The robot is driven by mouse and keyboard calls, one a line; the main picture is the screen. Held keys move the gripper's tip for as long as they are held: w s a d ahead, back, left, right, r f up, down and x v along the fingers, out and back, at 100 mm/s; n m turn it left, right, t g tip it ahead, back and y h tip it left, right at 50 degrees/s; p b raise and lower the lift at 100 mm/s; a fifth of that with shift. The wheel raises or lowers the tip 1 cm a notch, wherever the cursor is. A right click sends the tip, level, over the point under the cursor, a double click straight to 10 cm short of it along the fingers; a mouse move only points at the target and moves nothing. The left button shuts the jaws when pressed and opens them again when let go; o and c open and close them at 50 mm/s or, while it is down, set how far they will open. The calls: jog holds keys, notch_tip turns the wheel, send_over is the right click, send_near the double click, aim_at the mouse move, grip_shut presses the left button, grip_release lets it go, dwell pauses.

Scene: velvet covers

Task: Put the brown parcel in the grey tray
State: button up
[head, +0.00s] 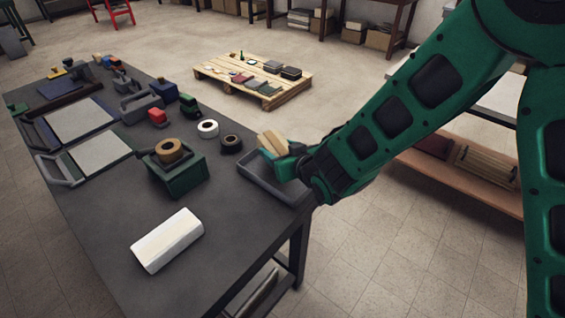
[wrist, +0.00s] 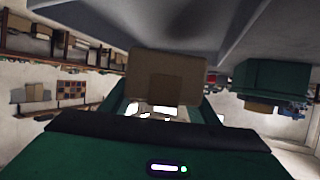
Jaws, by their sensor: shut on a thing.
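The brown parcel (head: 272,143) is held at the end of my arm, over the grey tray (head: 262,187). My gripper (head: 279,158) is shut on it. In the wrist view the parcel (wrist: 166,75) shows between the fingers of my gripper (wrist: 165,95). The grey tray lies near the right edge of the dark table, and my gripper hides part of its inside and its right side. I cannot tell whether the parcel or my fingers touch the tray.
Left of the tray on the dark table (head: 105,225) are a black tape roll (head: 231,144), a white roll (head: 208,128) and a green box (head: 178,178) with a brown tape roll (head: 168,151) on top. A white block (head: 167,240) lies at the front. Table between is bare.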

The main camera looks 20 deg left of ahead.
jog(key=shift+s+d+f, duration=0.1)
jog(key=shift+d+f, duration=0.2)
jog(key=shift+d, duration=0.15)
jog(key=shift+f, duration=2)
jog(key=o, duration=1.4)
